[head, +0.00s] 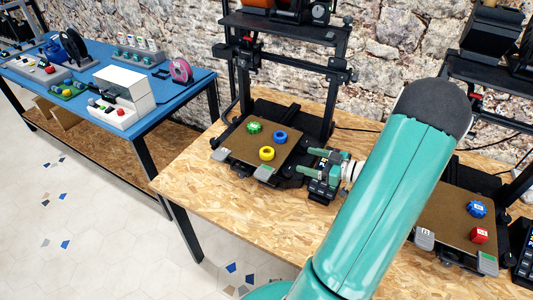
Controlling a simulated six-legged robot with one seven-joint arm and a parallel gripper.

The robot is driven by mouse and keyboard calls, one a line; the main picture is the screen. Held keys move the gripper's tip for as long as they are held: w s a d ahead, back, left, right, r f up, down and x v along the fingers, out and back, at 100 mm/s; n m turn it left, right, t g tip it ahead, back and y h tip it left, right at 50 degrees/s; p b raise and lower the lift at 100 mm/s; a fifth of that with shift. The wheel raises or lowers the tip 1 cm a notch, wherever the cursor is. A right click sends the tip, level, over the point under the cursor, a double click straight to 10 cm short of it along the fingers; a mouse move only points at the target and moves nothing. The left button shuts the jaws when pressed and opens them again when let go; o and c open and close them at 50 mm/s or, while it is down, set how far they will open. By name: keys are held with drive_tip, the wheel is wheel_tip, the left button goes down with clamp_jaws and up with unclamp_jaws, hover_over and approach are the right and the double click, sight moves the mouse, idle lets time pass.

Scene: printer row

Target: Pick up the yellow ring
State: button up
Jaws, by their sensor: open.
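The yellow ring (267,153) lies flat on the brown print bed (240,146) of the middle printer, near the bed's front right part. A gap separates the fingertips from the ring. My green arm covers the area right of the printer.
A blue ring (280,136) and a green toothed piece (254,127) lie on the same bed, close behind the yellow ring. The printer frame (325,90) rises behind. Another printer bed (450,212) at right holds a blue piece (477,209) and a red block (479,235). Front wooden tabletop is clear.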

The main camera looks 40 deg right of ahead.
approach(263, 150)
drive_tip(key=shift+w+d+f, duration=0.2)
drive_tip(key=shift+w, duration=0.35)
drive_tip(key=x, duration=0.5)
drive_tip(key=shift+w+a, duration=0.1)
drive_tip(key=shift+a, duration=0.15)
drive_tip(key=c, duration=1.1)
